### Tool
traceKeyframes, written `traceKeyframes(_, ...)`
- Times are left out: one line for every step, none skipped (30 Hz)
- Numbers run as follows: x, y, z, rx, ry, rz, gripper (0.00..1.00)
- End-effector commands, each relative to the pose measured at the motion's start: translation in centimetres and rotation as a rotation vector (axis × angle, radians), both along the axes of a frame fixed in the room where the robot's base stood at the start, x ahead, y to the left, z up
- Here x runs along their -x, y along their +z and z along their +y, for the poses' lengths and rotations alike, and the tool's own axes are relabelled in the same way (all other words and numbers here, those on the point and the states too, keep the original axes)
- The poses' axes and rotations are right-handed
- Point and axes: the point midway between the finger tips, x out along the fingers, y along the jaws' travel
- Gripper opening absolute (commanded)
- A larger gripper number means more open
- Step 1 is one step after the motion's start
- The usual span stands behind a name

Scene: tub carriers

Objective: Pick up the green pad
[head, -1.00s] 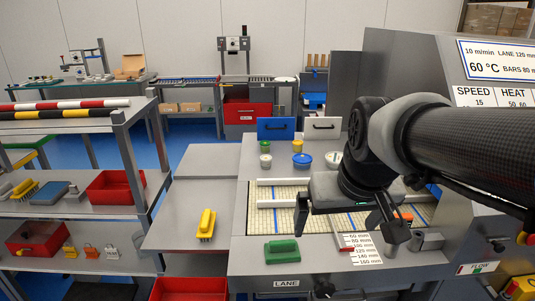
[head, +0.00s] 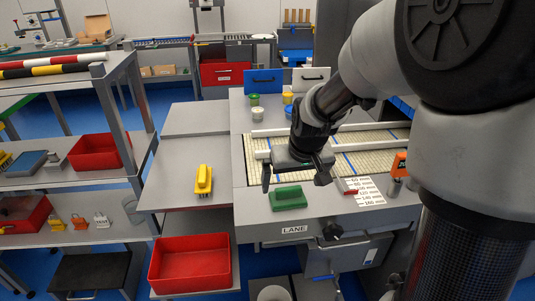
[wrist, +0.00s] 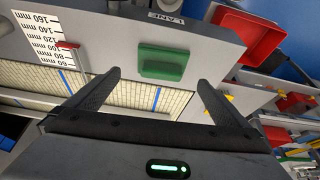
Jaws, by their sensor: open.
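The green pad (head: 289,197) is a small block with a raised handle-like top. It lies on the grey front ledge of the lane machine, above the LANE label. I see no contact with the pad.
A printed millimetre scale with a red pointer (head: 352,192) lies right of the pad. White lane bars (head: 330,128) cross the mesh belt behind. A yellow brush (head: 203,181) lies on the grey side table to the left. A red bin (head: 190,265) stands below it.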

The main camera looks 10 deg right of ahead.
Motion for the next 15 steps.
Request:
traceKeyframes(-0.2,-0.6,0.0,0.000,0.001,0.002,1.00)
traceKeyframes(-0.3,-0.8,0.0,0.000,0.001,0.001,1.00)
traceKeyframes(-0.4,-0.9,0.0,0.000,0.001,0.000,1.00)
traceKeyframes(-0.4,-1.0,0.0,0.000,0.001,0.000,1.00)
traceKeyframes(-0.5,-1.1,0.0,0.000,0.001,0.000,1.00)
traceKeyframes(-0.5,-1.4,0.1,0.000,0.001,0.000,1.00)
traceKeyframes(-0.6,-1.7,0.1,0.000,0.001,0.001,1.00)
traceKeyframes(-0.8,-2.1,0.1,0.000,0.001,0.002,1.00)
traceKeyframes(-1.0,-2.7,0.2,-0.001,0.000,0.002,1.00)
traceKeyframes(-1.1,-3.2,0.3,0.000,0.001,0.003,1.00)
traceKeyframes(-1.3,-3.7,0.3,0.000,0.002,0.003,1.00)
traceKeyframes(-1.6,-4.2,0.4,0.000,0.002,0.002,1.00)
traceKeyframes(-1.7,-4.6,0.4,0.000,0.001,0.003,1.00)
traceKeyframes(-1.9,-5.0,0.4,-0.001,0.000,0.002,1.00)
traceKeyframes(-2.1,-5.3,0.3,0.000,0.000,0.000,1.00)
